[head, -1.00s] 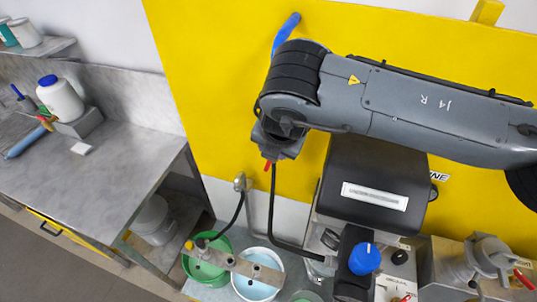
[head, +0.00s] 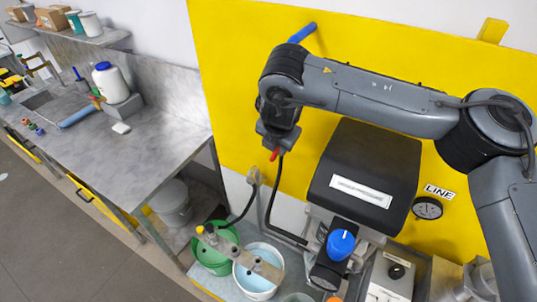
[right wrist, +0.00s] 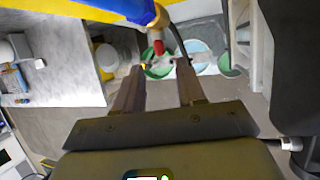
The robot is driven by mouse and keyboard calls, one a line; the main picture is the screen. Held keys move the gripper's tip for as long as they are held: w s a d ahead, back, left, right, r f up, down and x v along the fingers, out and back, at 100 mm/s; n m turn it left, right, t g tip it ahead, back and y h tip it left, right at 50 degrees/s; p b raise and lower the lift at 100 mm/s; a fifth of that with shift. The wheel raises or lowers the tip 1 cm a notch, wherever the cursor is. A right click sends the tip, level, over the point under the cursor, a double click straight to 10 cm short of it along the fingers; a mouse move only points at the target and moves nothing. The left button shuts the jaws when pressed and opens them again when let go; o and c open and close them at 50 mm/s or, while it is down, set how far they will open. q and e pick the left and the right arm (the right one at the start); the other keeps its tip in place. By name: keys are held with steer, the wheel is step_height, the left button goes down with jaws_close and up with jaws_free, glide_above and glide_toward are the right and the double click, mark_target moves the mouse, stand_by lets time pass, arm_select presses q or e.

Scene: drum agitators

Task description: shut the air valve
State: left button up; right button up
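The air valve shows in the right wrist view as a red lever (right wrist: 158,47) hanging below a yellowish body (right wrist: 157,17) at the end of a blue pipe (right wrist: 115,8). In the head view the blue pipe (head: 303,32) runs behind my right arm, and the lever's red tip (head: 274,154) shows below my wrist. The valve body is hidden there. My right gripper (right wrist: 160,66) is open, its two fingers well apart. The lever appears between them near the fingertips; I cannot tell its exact depth or any contact. My left gripper is not in view.
A green bucket (head: 232,233) and a white bucket (head: 245,287) stand below, beside a black machine housing (head: 365,165) with a blue knob (head: 341,243). A pressure gauge (head: 427,208) is on the yellow panel. A grey bench (head: 150,145) stands at left.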

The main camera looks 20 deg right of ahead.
mark_target(275, 154)
steer(key=p+x, duration=0.2)
steer(key=x, duration=0.5)
steer(key=shift+f, duration=0.3)
steer(key=shift+x, duration=0.8)
jaws_close()
